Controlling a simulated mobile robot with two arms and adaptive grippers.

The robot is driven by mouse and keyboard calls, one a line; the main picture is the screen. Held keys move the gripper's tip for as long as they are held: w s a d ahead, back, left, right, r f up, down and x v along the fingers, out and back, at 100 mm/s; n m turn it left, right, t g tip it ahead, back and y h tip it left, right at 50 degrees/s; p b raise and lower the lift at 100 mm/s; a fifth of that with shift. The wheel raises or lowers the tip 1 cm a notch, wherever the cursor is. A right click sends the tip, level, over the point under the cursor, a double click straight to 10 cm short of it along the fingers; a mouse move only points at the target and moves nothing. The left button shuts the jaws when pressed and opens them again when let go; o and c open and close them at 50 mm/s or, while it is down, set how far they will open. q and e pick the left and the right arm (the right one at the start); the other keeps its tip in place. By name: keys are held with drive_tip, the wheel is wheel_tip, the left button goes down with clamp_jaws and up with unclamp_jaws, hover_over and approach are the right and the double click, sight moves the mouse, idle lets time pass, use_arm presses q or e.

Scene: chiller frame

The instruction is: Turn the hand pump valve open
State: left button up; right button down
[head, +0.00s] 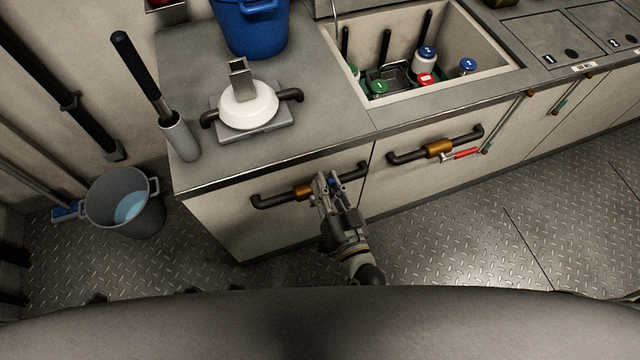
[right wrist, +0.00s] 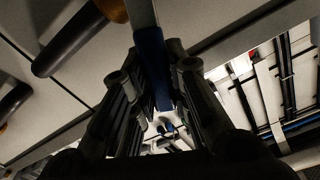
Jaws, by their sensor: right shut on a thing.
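A dark pipe (head: 266,201) with an orange-brown valve body (head: 304,190) runs along the front of the left counter cabinet. My right gripper (head: 326,184) is at this valve, just right of the valve body, and hides most of its handle. In the right wrist view, my right gripper's fingers (right wrist: 153,72) are closed around the blue-gripped valve handle (right wrist: 152,60), whose bare metal part rises to the top of the frame. The orange valve body (right wrist: 113,9) shows at the top. A grey hand pump cylinder (head: 180,137) with a black handle stands on the counter's left corner. My left gripper is not in view.
A second valve (head: 439,148) with a red handle (head: 462,154) sits on the cabinet front to the right. A white dome fitting (head: 248,106) and a blue bucket (head: 250,25) stand on the counter. A grey bucket (head: 122,203) is on the floor at left. Floor at right is clear.

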drive_tip(key=shift+w+d+f+m, duration=0.1)
drive_tip(key=shift+d+f+m, duration=0.2)
drive_tip(key=shift+m, duration=0.35)
drive_tip(key=shift+w+d+f+m, duration=0.1)
drive_tip(key=shift+d+m, duration=0.3)
drive_tip(key=shift+m, duration=0.25)
drive_tip(key=c, duration=1.4)
unclamp_jaws()
drive_tip(key=shift+o, duration=0.2)
drive_tip(key=v, duration=1.2)
